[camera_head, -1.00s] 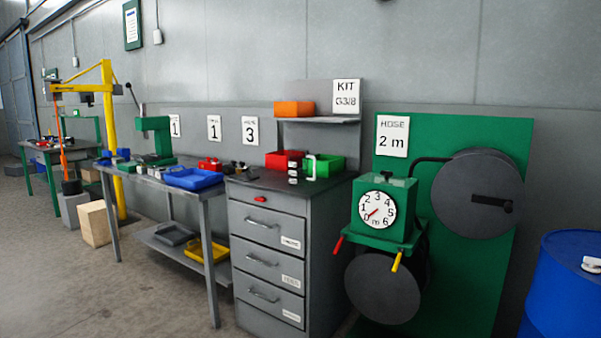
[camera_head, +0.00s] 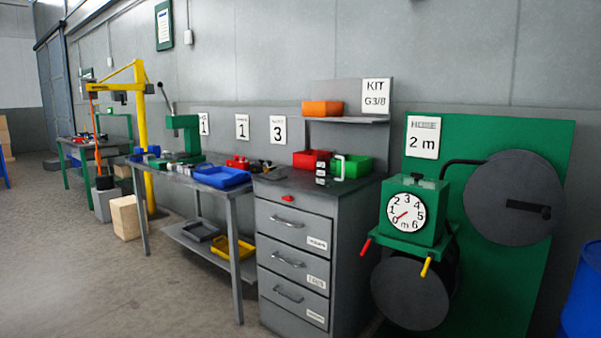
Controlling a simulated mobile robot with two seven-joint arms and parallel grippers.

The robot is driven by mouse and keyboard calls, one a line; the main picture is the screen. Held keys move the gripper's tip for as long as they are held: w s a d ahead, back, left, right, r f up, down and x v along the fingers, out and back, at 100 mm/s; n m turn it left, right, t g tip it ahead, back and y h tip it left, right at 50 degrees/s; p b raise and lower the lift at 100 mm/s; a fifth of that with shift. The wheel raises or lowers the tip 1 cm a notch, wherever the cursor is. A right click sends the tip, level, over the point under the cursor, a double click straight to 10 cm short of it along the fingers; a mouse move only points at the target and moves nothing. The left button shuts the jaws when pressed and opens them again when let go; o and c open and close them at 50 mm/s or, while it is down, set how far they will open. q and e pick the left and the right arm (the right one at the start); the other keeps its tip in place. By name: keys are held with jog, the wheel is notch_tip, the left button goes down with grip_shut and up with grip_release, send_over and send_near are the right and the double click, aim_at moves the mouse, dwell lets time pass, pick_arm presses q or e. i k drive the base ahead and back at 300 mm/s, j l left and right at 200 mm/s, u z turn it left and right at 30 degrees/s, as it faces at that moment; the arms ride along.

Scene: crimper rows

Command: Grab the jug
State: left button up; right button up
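I cannot make out a jug anywhere in the head view. Neither of my grippers shows in it. Small dark and pale items lie on the workbench (camera_head: 240,196) and on the grey drawer cabinet (camera_head: 296,228), too small to identify.
A blue tray (camera_head: 222,177) lies on the workbench, with a green press (camera_head: 186,135) behind it. Red (camera_head: 312,159) and green bins stand on the cabinet. A green hose-measuring unit (camera_head: 412,208) and a blue drum (camera_head: 583,300) are at the right. The floor (camera_head: 120,290) at the front left is clear.

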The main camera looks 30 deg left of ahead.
aim_at(326, 165)
jog(key=i+j+u, duration=0.65)
jog(key=u, duration=0.15)
jog(key=i+j+u, duration=0.1)
jog(key=i+j, duration=0.15)
jog(key=i, duration=0.15)
jog(key=i+j+u, duration=0.1)
jog(key=i, duration=0.3)
jog(key=i+j+u, duration=0.1)
jog(key=i+j, duration=0.15)
jog(key=i, duration=0.15)
